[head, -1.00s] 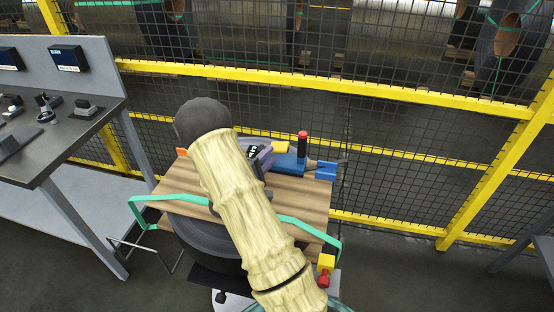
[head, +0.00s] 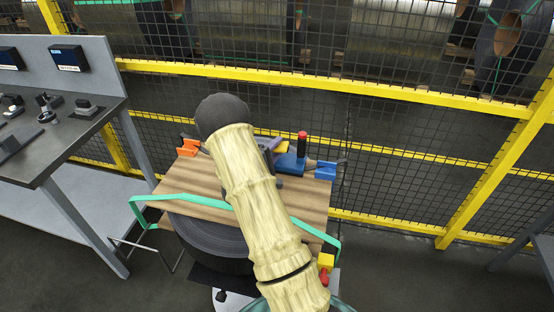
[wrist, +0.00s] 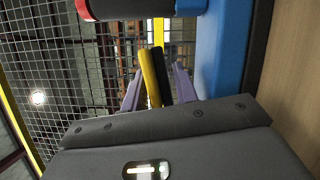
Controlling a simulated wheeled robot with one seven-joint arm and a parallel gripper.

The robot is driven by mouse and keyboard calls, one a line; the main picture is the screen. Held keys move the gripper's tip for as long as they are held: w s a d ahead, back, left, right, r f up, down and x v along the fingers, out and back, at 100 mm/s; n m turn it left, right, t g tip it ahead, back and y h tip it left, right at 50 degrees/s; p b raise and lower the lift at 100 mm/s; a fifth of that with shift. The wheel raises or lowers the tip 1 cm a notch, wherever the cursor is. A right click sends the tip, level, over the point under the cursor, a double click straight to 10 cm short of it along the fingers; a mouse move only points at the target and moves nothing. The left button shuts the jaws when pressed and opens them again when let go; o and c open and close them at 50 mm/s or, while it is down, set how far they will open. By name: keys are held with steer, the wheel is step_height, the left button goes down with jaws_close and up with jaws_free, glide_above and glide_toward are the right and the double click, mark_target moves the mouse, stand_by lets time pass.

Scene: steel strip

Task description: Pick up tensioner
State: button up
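The tensioner appears to be the blue tool (head: 291,163) with an upright black, red-topped handle and a yellow lever, on the wooden board. In the wrist view its blue body (wrist: 222,50) fills the upper right, with the red-and-black handle lying across the top. A yellow-and-black lever (wrist: 155,77) shows between the purple fingers of my gripper (wrist: 158,80). The fingers stand apart on either side of the lever and look open; I cannot tell whether they touch it. In the head view my arm hides most of my gripper (head: 274,148), close to the tool's left side.
The wooden board (head: 190,188) also bears an orange-handled tool (head: 188,147) and a blue-handled tool (head: 326,170). Green strap (head: 160,198) runs along its front. A yellow-railed mesh fence (head: 400,92) stands behind. A control desk (head: 60,130) is at left.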

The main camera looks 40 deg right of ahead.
jaws_close()
stand_by(1.3)
steer(key=shift+r, duration=0.15)
